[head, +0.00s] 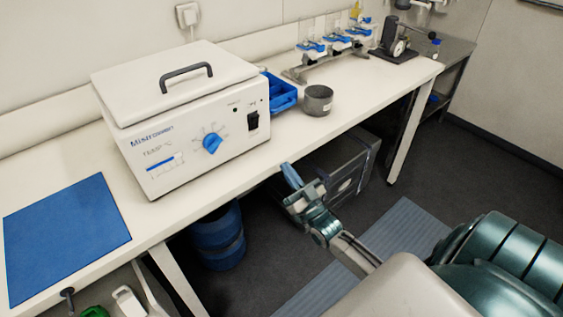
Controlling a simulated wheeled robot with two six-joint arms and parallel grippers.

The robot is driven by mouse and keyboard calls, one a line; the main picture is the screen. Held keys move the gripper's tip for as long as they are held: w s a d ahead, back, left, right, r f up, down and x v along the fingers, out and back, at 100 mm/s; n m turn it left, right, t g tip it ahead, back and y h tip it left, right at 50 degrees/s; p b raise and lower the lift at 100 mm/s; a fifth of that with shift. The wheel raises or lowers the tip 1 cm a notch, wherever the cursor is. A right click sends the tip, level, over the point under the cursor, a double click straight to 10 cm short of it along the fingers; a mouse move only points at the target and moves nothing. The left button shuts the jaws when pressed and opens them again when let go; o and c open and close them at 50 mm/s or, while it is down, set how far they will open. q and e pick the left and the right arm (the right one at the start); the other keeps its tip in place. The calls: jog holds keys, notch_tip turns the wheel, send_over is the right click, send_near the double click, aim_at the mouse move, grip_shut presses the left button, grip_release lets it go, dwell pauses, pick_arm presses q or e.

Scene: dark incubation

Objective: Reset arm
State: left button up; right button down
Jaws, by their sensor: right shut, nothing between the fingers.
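My right gripper (291,176) is in the lower middle of the head view, in front of the bench's front edge. Its fingers are shut with nothing between them, and it touches nothing that I can see. My right arm reaches to it from the lower right. My left gripper is not in the head view. A white incubator box (185,125) with a closed lid, a grey handle and a blue dial stands on the bench, to the left of and beyond the gripper.
The white bench (345,98) runs from lower left to upper right. On it are a blue mat (66,236), a blue tray (283,92), a grey bowl (318,100) and a rack of blue-topped glassware (335,45). A blue drum (218,238) and grey case (340,170) stand below.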

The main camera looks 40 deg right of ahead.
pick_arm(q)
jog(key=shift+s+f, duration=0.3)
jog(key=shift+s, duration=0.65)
pick_arm(e)
jog(key=shift+s+f, duration=0.4)
jog(key=shift+f, duration=0.1)
